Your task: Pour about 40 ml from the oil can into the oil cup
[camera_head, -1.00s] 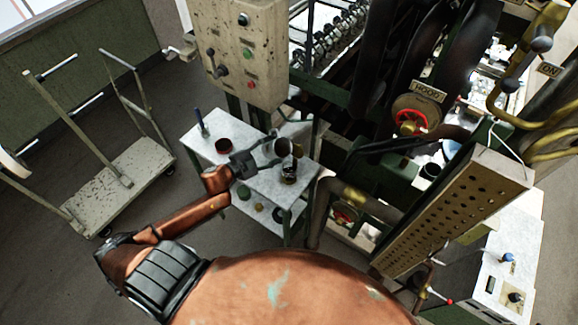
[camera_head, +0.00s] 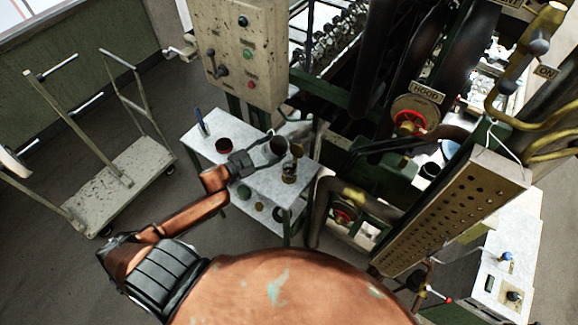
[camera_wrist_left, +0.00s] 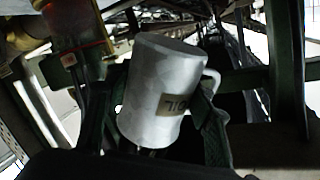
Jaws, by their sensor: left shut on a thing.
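The oil can (camera_head: 279,147) is a grey-white metal can with a side handle. In the left wrist view the oil can (camera_wrist_left: 165,90) fills the middle, its "OIL" label upside down. My left gripper (camera_head: 268,151) is shut on it, with a dark finger on each side of the can in the wrist view. The can is tilted beside the oil cup (camera_head: 289,173), a small glass cup with dark contents at the right end of the small table. A glass and brass-coloured part, seemingly the oil cup (camera_wrist_left: 84,35), shows at the wrist view's upper left. No stream is discernible.
Machinery with pipes stands at the right. A flat cart (camera_head: 125,178) stands left on open floor.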

